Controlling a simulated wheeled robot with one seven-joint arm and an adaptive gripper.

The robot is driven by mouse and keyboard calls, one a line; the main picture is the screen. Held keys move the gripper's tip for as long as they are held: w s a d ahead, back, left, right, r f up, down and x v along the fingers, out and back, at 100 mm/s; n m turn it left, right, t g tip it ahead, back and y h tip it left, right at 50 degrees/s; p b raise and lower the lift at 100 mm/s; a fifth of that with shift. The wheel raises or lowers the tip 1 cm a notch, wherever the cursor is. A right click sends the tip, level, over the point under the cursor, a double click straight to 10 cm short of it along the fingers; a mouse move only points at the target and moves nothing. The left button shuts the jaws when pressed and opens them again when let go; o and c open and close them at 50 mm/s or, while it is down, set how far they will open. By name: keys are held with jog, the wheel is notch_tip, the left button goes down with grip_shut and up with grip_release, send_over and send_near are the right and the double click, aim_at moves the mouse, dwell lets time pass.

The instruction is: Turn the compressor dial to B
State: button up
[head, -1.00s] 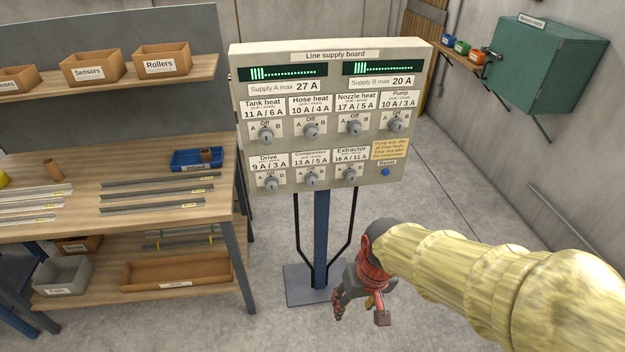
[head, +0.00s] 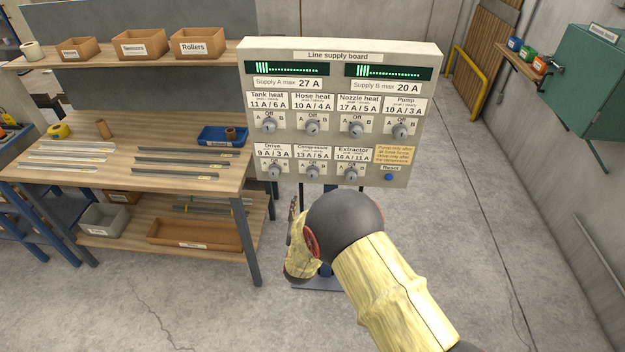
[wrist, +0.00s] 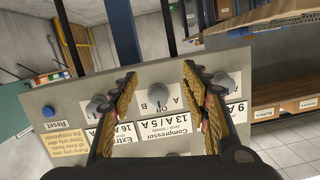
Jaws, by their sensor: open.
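The compressor dial (head: 313,172) is a grey knob in the lower row of the line supply board (head: 430,120), between the drive dial (head: 274,172) and the extractor dial (head: 351,174). Its label reads 13 A / 5 A, with A, Off and B marked around it. Its pointer is too small to read. The wrist view shows the compressor dial (wrist: 157,94) upside down, between my spread fingers. My gripper (wrist: 160,76) is open and empty; I see no contact with the dial. In the head view my gripper (head: 293,208) is below the board, partly hidden by my arm.
Upper dials are tank heat (head: 268,127), hose heat (head: 312,128), nozzle heat (head: 356,130) and pump (head: 400,131). A blue reset button (head: 389,177) sits lower right. A workbench (head: 110,185) stands left; floor to the right is clear.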

jog(key=t+h, duration=0.1)
jog(key=t, duration=0.1)
send_near(312, 177)
jog(key=w, duration=0.2)
jog(key=shift+m, duration=0.3)
jog(key=shift+w+d+f+b, duration=0.1)
jog(key=shift+w+b, duration=0.2)
jog(key=shift+w, duration=1.5)
jog(key=shift+w+d+f+b, duration=0.15)
jog(key=shift+w+b, duration=0.1)
jog(key=shift+w, duration=1.55)
jog(key=shift+r, duration=0.1)
jog(key=c, duration=0.3)
jog(key=c, duration=0.8)
jog(key=shift+c, duration=0.3)
